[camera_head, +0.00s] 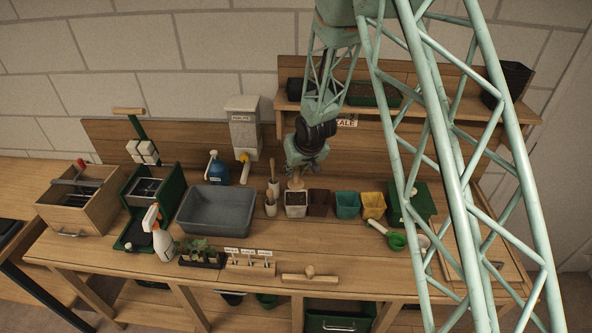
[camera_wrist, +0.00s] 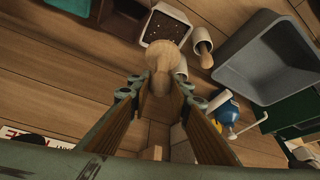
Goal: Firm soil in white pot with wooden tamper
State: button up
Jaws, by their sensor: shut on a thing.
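My gripper (camera_head: 301,168) is shut on the wooden tamper (camera_head: 296,183), directly above the white pot. In the wrist view, my gripper (camera_wrist: 158,92) has the tamper's handle between its fingers, and the pale round tamper head (camera_wrist: 164,55) overlaps the pot's edge. Whether the head touches the soil I cannot tell.
Brown (camera_head: 319,203), teal (camera_head: 347,205) and yellow (camera_head: 373,206) pots stand close on the right. White holders with wooden-handled tools (camera_head: 270,206) stand close on the left, near a grey tub (camera_head: 214,221). A perlite dispenser (camera_head: 243,130) rises behind. The bench front by the wooden tool (camera_head: 310,277) is partly clear.

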aim_at(297, 184)
jog(key=shift+f+b, duration=2.3)
jog(key=shift+f, duration=0.95)
jog(key=shift+f+b, duration=0.95)
jog(key=shift+f, duration=0.1)
dwell(0.9)
jog(key=shift+r, duration=0.1)
jog(key=shift+r+p, duration=3.35)
jog(key=shift+r, duration=1.3)
